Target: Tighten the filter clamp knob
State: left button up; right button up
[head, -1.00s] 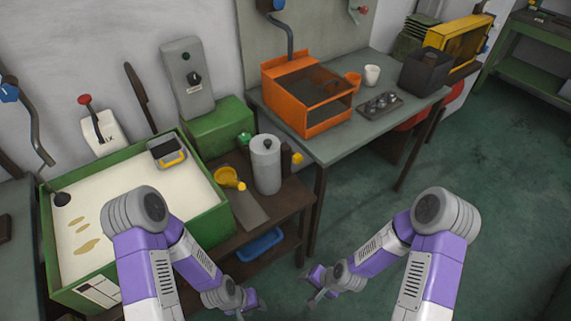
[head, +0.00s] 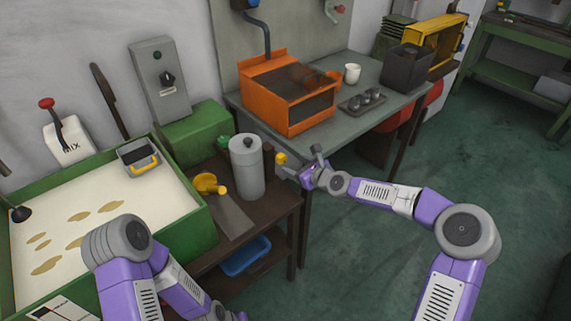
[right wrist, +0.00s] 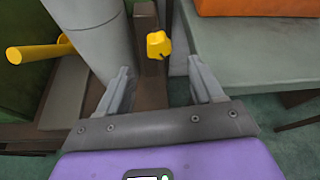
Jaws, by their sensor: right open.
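The yellow clamp knob (head: 281,158) sits at the right side of the grey filter cylinder (head: 246,170) on the dark wooden bench. My right gripper (head: 298,164) is open just right of the knob. In the right wrist view, the knob (right wrist: 158,45) shows beyond the gap between the open fingertips (right wrist: 158,72), with nothing between them. The filter cylinder (right wrist: 92,28) stands to the left of the knob there, close to the left finger. My left arm shows at the bottom left of the head view, but its gripper fingers are out of sight.
A yellow funnel-like part (head: 208,184) lies left of the filter. The green-walled tank (head: 200,232) stands at left. An orange box (head: 272,100) and a grey table (head: 335,110) are behind my right gripper. Open green floor (head: 390,270) lies at right.

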aim_at(284, 161)
jog(key=b+x, duration=0.1)
jog(key=x, duration=0.5)
jog(key=shift+w+a+f, duration=0.25)
jog(key=shift+a, duration=0.05)
jog(key=c, duration=1.1)
jog(key=shift+o, duration=0.2)
